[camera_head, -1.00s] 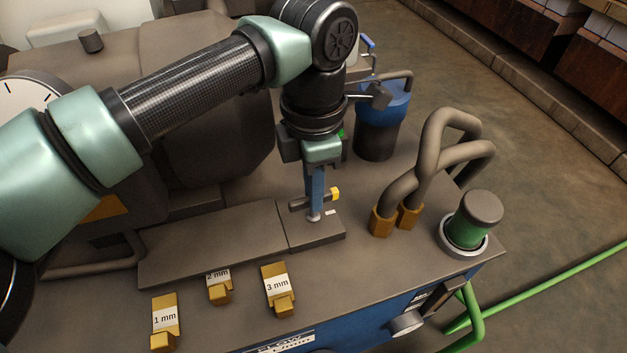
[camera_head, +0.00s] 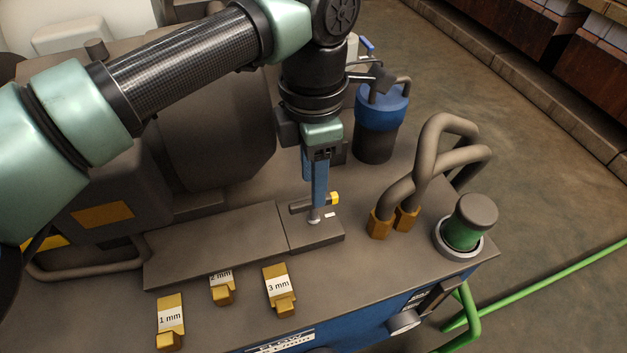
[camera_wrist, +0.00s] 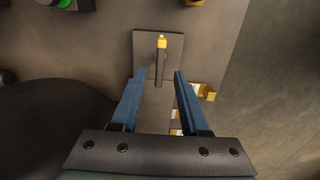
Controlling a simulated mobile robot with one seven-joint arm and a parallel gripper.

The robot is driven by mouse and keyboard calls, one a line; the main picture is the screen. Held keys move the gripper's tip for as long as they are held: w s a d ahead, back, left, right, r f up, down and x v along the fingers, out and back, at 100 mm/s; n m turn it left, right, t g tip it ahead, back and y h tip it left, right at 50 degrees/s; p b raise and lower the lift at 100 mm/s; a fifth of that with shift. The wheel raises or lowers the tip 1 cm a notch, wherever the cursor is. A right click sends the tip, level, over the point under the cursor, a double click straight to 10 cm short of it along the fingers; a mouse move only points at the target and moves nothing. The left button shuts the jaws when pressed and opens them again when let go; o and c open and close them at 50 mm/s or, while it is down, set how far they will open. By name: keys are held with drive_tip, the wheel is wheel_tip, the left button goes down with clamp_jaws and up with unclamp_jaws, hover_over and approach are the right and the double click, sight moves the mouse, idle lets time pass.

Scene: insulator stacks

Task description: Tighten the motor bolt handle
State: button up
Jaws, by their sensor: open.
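The motor bolt handle (camera_head: 312,205) is a short dark bar with a yellow tip, on a silver bolt at the right end of the long grey motor base block (camera_head: 215,245). In the wrist view the handle (camera_wrist: 161,62) points away from me, its yellow tip at the far end. My gripper (camera_head: 318,205) points down over the handle. Its two blue fingers are open and empty. In the wrist view the handle lies just beyond and between the fingertips of the gripper (camera_wrist: 160,74). I cannot tell whether a finger touches it.
Yellow gauges marked 1 mm (camera_head: 170,322), 2 mm (camera_head: 222,288) and 3 mm (camera_head: 279,292) lie in front of the block. Bent grey pipes (camera_head: 432,165) and a green-and-grey cap (camera_head: 468,222) stand to the right. A blue-topped canister (camera_head: 381,110) stands behind.

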wheel_tip(320, 180, up, 10)
drive_tip(key=p, duration=0.3)
drive_tip(key=shift+f, duration=0.25)
